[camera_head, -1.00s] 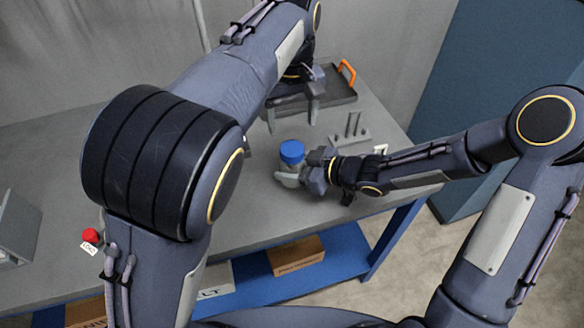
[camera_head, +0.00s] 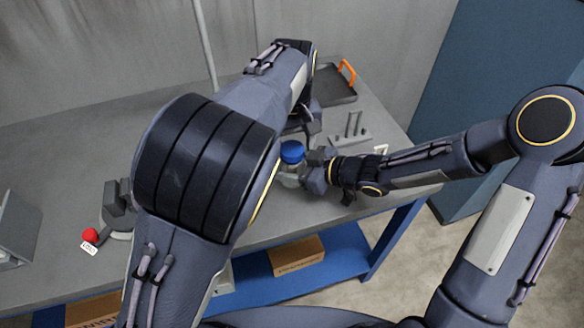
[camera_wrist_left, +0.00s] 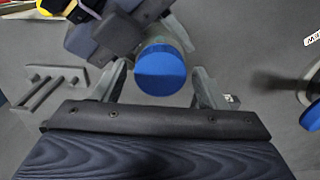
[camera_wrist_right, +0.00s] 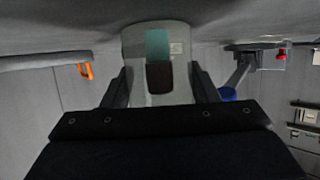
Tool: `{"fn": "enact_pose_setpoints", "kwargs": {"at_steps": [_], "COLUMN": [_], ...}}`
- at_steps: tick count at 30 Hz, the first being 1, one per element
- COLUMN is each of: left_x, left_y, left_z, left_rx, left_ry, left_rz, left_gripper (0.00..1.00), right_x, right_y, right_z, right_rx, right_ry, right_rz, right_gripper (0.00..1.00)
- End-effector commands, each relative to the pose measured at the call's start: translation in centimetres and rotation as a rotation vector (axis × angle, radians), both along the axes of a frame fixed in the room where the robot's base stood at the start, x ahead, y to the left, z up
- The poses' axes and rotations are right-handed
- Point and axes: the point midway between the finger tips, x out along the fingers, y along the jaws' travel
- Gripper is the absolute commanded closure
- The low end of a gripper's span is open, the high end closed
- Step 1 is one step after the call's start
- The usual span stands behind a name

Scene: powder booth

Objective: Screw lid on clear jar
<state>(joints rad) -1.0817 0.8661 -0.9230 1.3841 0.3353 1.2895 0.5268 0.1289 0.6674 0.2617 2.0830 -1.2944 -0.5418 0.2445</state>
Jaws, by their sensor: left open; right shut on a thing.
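The clear jar (camera_head: 289,178) stands on the grey table with the blue lid (camera_head: 292,152) on its top; I cannot tell how tightly the lid sits. My right gripper (camera_head: 312,172) is shut on the jar's body from the right. In the right wrist view the jar (camera_wrist_right: 178,88) is between the fingers, with teal and brown patches on it; its lid end is hidden. My left gripper (camera_head: 300,132) is open above the lid. In the left wrist view the lid (camera_wrist_left: 160,72) lies between the spread fingers, with gaps on both sides.
A dark tray (camera_head: 335,98) with an orange handle (camera_head: 347,72) is at the back right. A grey pegged block (camera_head: 350,138) stands near the jar. A device with a red knob (camera_head: 90,235) is at the left. My left arm hides the middle of the table.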

Motion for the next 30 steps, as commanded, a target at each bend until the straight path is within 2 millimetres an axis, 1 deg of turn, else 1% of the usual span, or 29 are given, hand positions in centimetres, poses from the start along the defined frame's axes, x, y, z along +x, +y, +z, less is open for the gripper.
{"fn": "enact_pose_setpoints", "kwargs": {"at_steps": [8,11,18,19,20,21,24,30], "left_x": [0.00,0.00,-0.01,-0.01,-0.01,-0.01,-0.01,-0.01], "left_y": [0.00,0.00,0.00,-0.01,-0.01,-0.01,-0.01,0.00], "left_z": [-0.13,-0.13,-0.12,-0.12,-0.12,-0.11,-0.11,-0.11], "left_rx": [0.000,0.000,0.000,0.000,0.000,0.000,0.000,0.000], "left_ry": [0.000,0.000,0.000,0.000,0.000,0.000,0.000,0.000], "left_rz": [0.000,0.000,0.000,0.000,0.000,0.000,0.000,0.000], "left_gripper": [0.34,0.46,0.77,0.80,0.50,0.45,0.32,0.31], "right_x": [0.01,0.01,0.01,0.01,0.01,0.01,0.01,0.01], "right_y": [0.01,0.01,0.02,0.01,0.01,0.01,0.02,0.02], "right_z": [0.03,0.03,0.02,0.03,0.03,0.03,0.02,0.03], "right_rx": [0.001,0.001,0.001,0.001,0.001,0.001,0.001,0.001], "right_ry": [0.000,0.000,0.000,0.000,0.000,0.000,0.000,0.000], "right_rz": [0.000,0.000,0.000,0.000,0.000,0.000,0.000,0.000], "right_gripper": [1.00,1.00,1.00,1.00,1.00,1.00,1.00,1.00]}}
